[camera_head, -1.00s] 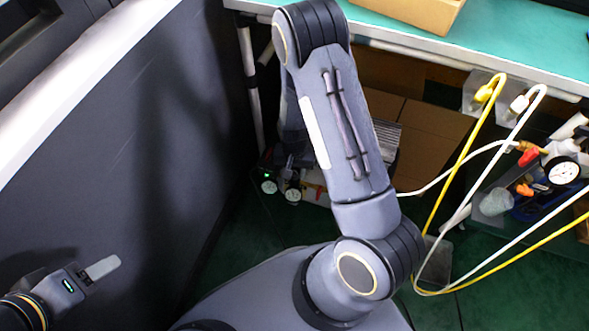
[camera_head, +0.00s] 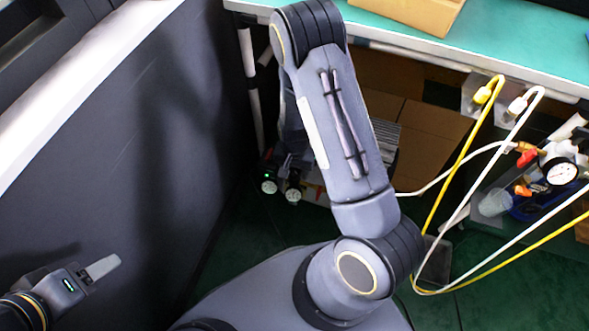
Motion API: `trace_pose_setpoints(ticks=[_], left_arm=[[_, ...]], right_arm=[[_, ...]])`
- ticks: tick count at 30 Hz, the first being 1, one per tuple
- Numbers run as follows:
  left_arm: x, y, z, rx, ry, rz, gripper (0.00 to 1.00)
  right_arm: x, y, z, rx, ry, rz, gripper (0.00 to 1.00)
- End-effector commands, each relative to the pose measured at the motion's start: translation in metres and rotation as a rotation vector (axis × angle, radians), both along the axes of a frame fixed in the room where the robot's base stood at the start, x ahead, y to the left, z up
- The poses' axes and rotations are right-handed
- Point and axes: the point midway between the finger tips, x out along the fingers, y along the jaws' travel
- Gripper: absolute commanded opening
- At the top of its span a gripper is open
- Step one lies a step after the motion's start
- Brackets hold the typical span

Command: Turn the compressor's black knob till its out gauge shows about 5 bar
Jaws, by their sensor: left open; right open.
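The compressor (camera_head: 312,191) stands low under the bench, mostly hidden behind my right arm. The black knob cannot be made out. My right gripper (camera_head: 284,170) is a dark shape just above the gauges, largely hidden by my arm. Its fingers and any contact with the knob cannot be seen. My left gripper (camera_head: 95,270) is open and empty at the lower left, far from the compressor.
A dark panel (camera_head: 120,170) fills the left side. The green-topped bench (camera_head: 500,40) spans the top, carrying a cardboard box (camera_head: 420,12). Green floor is open below.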

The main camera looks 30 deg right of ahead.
Motion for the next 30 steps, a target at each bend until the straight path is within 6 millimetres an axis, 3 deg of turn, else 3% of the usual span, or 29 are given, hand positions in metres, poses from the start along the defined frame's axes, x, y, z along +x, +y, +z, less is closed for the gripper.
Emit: trace_pose_setpoints(ticks=[9, 13, 30], left_arm=[[0.000, 0.000, 0.026, 0.000, 0.000, 0.000, 0.55], [0.000, 0.000, 0.031, 0.000, 0.000, 0.000, 0.55], [0.000, 0.000, 0.032, 0.000, 0.000, 0.000, 0.55]], right_arm=[[0.001, 0.000, 0.055, 0.000, -0.003, 0.001, 0.55], [0.001, 0.000, 0.070, 0.001, -0.002, 0.001, 0.55], [0.000, 0.000, 0.075, 0.000, 0.000, 0.000, 0.55]])
